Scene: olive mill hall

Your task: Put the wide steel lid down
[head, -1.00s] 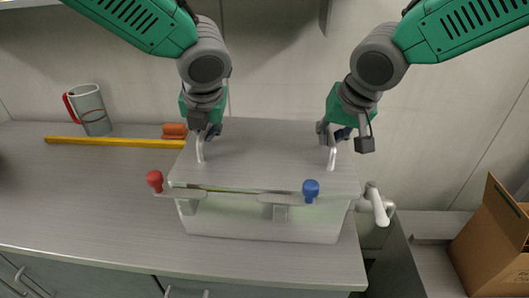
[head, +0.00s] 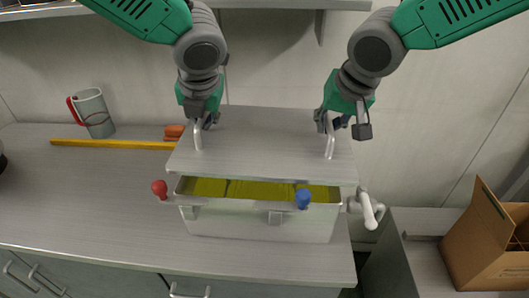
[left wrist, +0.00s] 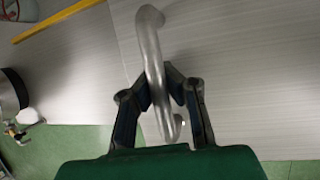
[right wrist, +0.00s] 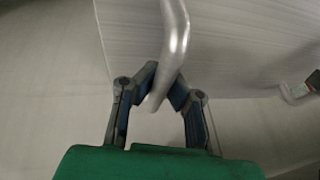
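The wide steel lid (head: 264,150) hangs level above the steel tank (head: 245,226), with an open gap at the tank's front. Yellow-green contents (head: 255,190) show through the gap. My left gripper (head: 203,122) is shut on the lid's left handle, a bent steel bar that also shows in the left wrist view (left wrist: 151,50). My right gripper (head: 334,124) is shut on the right handle, which also shows in the right wrist view (right wrist: 176,40). The tank's back rim is hidden under the lid.
A cardboard box (head: 485,245) stands right.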

